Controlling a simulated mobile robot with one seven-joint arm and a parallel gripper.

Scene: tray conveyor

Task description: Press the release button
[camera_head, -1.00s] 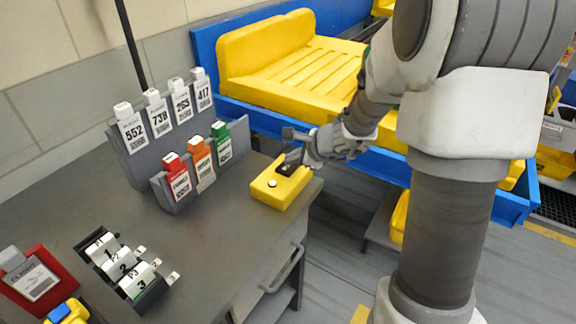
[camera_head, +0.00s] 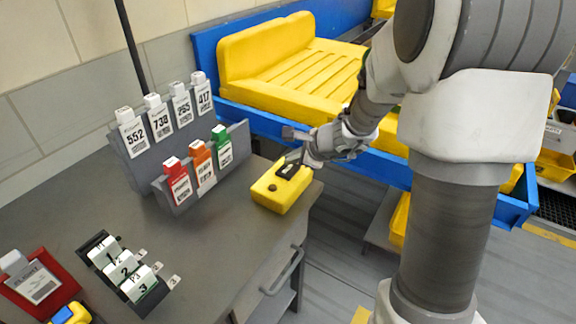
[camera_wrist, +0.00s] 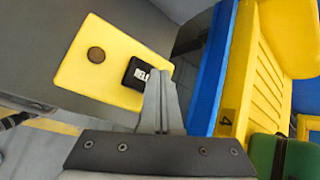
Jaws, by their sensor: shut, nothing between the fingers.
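A yellow box (camera_head: 280,194) sits at the right end of the grey table. Its top bears a dark round disc (camera_head: 272,188) and a black square button (camera_head: 288,171). In the wrist view the disc (camera_wrist: 96,55) looks brown. The black button (camera_wrist: 137,77) there carries white letters, partly hidden, starting "RELE". My gripper (camera_wrist: 161,72) is shut and empty, with its fingertips at the right edge of the black button. In the head view my gripper (camera_head: 302,158) is just above the box's far end. I cannot tell whether the tips touch the button.
Grey racks with numbered tags (camera_head: 160,125) and coloured tags (camera_head: 201,165) stand left of the box. A tray of numbered pieces (camera_head: 123,265) and a red holder (camera_head: 40,284) are at front left. Behind is the blue conveyor (camera_head: 235,109) with a yellow tray (camera_head: 232,70).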

